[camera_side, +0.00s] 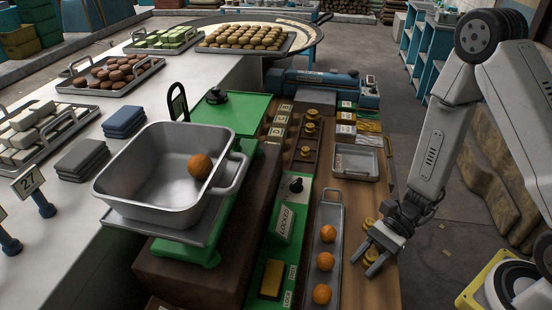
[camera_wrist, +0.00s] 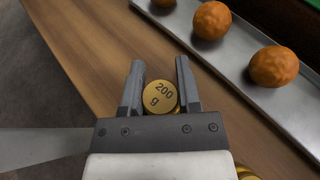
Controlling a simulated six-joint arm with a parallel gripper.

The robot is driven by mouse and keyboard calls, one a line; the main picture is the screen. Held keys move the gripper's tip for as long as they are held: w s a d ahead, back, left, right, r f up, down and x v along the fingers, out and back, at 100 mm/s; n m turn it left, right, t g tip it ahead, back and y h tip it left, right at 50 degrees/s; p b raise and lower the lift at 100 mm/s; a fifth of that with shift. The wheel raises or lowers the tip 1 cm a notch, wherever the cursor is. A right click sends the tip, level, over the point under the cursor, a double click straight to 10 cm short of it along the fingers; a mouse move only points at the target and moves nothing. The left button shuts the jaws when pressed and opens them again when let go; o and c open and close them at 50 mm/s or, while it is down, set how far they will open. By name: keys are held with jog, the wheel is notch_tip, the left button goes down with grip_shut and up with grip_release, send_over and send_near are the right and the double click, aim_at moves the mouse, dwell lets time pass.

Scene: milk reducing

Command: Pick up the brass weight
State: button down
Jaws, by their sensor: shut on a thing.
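A round brass weight marked "200 g" (camera_wrist: 160,97) sits between the two fingers of my gripper (camera_wrist: 160,72) in the wrist view, close to the palm. My gripper (camera_side: 362,262) is shut on it, low over the wooden bench at the right of the tray of orange balls in the side view. There the brass weight (camera_side: 371,256) shows partly between the fingers. I cannot tell whether it still touches the wood. More brass weights (camera_side: 369,225) lie just behind my gripper, and a bit of brass (camera_wrist: 246,173) shows at the wrist view's bottom edge.
A narrow metal tray (camera_side: 339,235) with orange balls lies left of my gripper. A green scale (camera_side: 238,112) carries a grey metal pan (camera_side: 130,170) with one orange ball (camera_side: 200,166) in it. A small metal tray (camera_side: 357,168) lies farther back. The bench's right edge is close.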

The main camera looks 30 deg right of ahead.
aim_at(365, 263)
notch_tip(365, 263, up, 10)
dwell(0.9)
jog(key=shift+f, duration=0.2)
dwell(1.1)
jog(key=shift+f+m+t, duration=0.5)
jog(key=shift+f+t, duration=0.1)
jog(key=shift+f, duration=0.1)
jog(key=shift+w+f, duration=0.1)
jog(key=shift+f, duration=1.85)
jog(key=shift+f, duration=0.15)
jog(key=shift+f, duration=1.9)
jog(key=shift+f, duration=0.1)
